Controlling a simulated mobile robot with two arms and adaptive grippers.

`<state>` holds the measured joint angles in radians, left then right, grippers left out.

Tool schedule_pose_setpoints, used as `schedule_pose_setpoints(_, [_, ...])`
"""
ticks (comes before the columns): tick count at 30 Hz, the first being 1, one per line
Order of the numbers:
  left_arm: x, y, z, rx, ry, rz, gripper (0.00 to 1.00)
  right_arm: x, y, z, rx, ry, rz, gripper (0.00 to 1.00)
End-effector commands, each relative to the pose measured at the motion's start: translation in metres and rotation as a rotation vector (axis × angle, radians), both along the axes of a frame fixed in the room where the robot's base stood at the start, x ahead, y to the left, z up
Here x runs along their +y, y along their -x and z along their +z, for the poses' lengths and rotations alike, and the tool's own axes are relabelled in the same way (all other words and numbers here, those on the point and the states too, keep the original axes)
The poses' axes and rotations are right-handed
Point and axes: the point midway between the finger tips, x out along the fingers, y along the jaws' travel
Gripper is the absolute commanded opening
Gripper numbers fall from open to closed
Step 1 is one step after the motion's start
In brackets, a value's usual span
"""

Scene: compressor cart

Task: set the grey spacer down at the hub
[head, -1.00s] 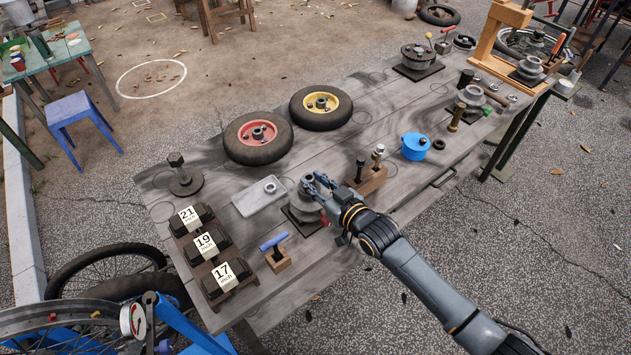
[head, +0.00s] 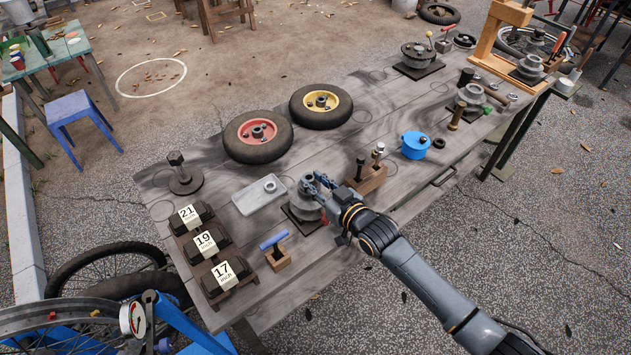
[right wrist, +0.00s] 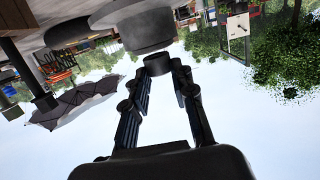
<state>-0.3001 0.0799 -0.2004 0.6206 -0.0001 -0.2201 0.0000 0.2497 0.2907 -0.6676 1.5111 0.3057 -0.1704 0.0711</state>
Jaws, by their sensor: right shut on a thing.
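My right gripper (head: 319,184) is at the upper right side of the grey hub (head: 301,208), which stands on a dark square base near the table's front edge. In the right wrist view the fingers (right wrist: 161,72) are shut on a small dark grey cylinder, the spacer (right wrist: 158,64). The spacer is right beside the larger round grey hub (right wrist: 148,30); I cannot tell whether they touch. In the head view the fingers mostly hide the spacer. My left gripper is not in view.
A pale tray (head: 247,203) with a grey ring lies left of the hub. A wooden block (head: 371,182) with upright pins stands close right of the gripper. A blue-handled tool (head: 274,241) stands front left. Two wheels (head: 258,138) lie behind.

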Motion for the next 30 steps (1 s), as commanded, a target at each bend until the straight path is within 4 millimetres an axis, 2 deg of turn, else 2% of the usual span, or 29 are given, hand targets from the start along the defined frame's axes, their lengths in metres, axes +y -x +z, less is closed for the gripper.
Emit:
schedule_pose_setpoints(15, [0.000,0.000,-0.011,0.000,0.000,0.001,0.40,0.000,0.000,-0.014,-0.001,-0.001,0.000,0.00])
schedule_pose_setpoints(16, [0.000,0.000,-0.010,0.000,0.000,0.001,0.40,0.000,0.000,-0.013,-0.002,-0.001,0.000,0.29])
schedule_pose_setpoints(19, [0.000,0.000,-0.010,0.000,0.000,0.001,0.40,0.000,0.000,-0.012,-0.001,-0.001,0.000,0.50])
schedule_pose_setpoints(26, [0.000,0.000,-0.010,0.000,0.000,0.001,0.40,0.000,0.000,-0.012,-0.001,-0.001,0.000,0.52])
schedule_pose_setpoints(29, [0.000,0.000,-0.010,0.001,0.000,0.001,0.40,0.000,0.000,-0.013,0.000,0.000,0.000,0.70])
schedule_pose_setpoints(30, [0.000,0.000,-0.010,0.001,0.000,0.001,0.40,0.000,0.000,-0.013,0.000,0.000,0.000,0.71])
